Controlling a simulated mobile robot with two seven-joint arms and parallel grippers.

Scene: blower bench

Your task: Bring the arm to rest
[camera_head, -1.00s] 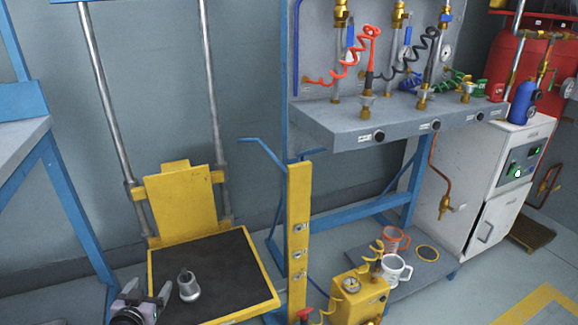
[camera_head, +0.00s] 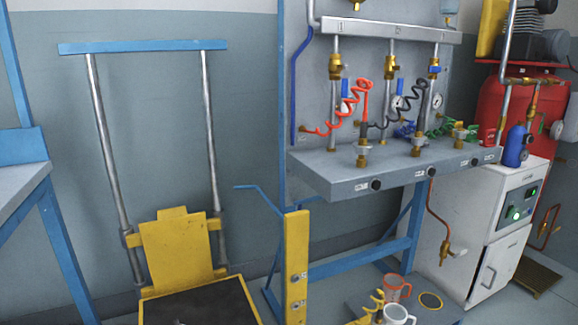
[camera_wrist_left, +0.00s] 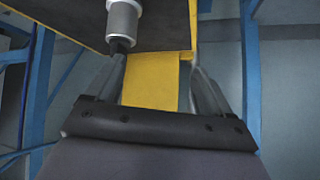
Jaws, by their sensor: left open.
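My left gripper (camera_wrist_left: 158,68) shows in the left wrist view, with its two fingers apart and nothing between them. In that view a silver cylindrical part with a dark tip (camera_wrist_left: 123,20) is at the top, against the dark platform with a yellow edge (camera_wrist_left: 165,35). The part and the fingers look apart. In the head view the yellow-framed lift platform (camera_head: 205,301) is cut off by the bottom edge, and only a trace of the part shows there. Neither gripper is in the head view. My right gripper is not seen.
A grey bench (camera_head: 345,187) with valves and coiled hoses stands at the centre right. A yellow post (camera_head: 296,265) stands beside the platform. A white cabinet (camera_head: 490,260) and red tank (camera_head: 500,100) are at right.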

